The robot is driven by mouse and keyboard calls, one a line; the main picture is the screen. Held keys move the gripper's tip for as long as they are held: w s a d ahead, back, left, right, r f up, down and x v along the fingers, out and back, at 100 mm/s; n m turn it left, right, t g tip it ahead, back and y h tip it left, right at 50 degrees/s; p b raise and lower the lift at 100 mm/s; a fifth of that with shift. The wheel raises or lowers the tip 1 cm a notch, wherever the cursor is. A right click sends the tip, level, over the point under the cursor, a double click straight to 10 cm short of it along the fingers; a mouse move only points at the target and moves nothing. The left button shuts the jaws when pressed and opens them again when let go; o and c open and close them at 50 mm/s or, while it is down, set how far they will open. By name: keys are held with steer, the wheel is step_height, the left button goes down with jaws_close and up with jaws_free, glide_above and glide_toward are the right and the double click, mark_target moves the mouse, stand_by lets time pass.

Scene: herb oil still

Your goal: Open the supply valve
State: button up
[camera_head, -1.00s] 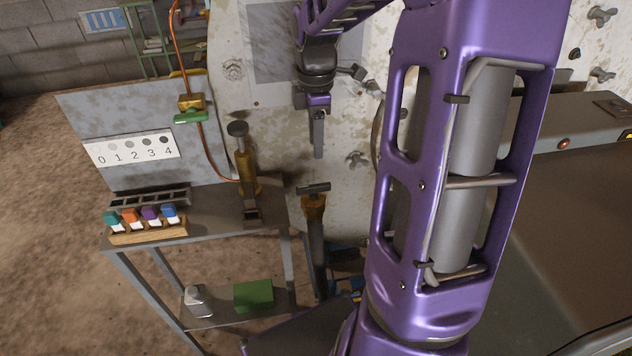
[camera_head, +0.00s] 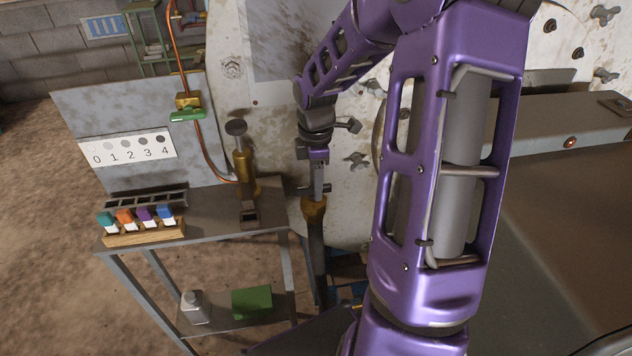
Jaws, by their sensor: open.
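A brass valve (camera_head: 314,210) tops an upright dark pipe to the right of the small metal table. Its dark crossbar handle (camera_head: 304,189) is mostly hidden behind my gripper; only the left end shows. My gripper (camera_head: 318,192) points down with its fingers at the handle, and it is open. I cannot tell whether the fingers straddle or touch the handle. A second valve with a green handle (camera_head: 187,115) and a brass body sits on the orange tube by the grey panel. No label shows which one is the supply valve.
The large pale vessel (camera_head: 290,125) stands close behind my gripper. A dark casing (camera_head: 560,210) fills the right side.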

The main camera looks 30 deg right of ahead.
jaws_close()
steer(key=shift+m, duration=0.3)
steer(key=m+p, duration=0.1)
steer(key=m, duration=0.2)
steer(key=shift+r+m, duration=0.1)
steer(key=shift+m, duration=0.3)
steer(key=m, duration=0.4)
steer(key=shift+s+a, duration=0.15)
steer(key=m, duration=0.5)
steer(key=shift+a+p, duration=0.1)
steer(key=shift+p, duration=0.2)
steer(key=m, duration=0.4)
steer(key=shift+m, duration=0.4)
steer(key=shift+a, duration=0.1)
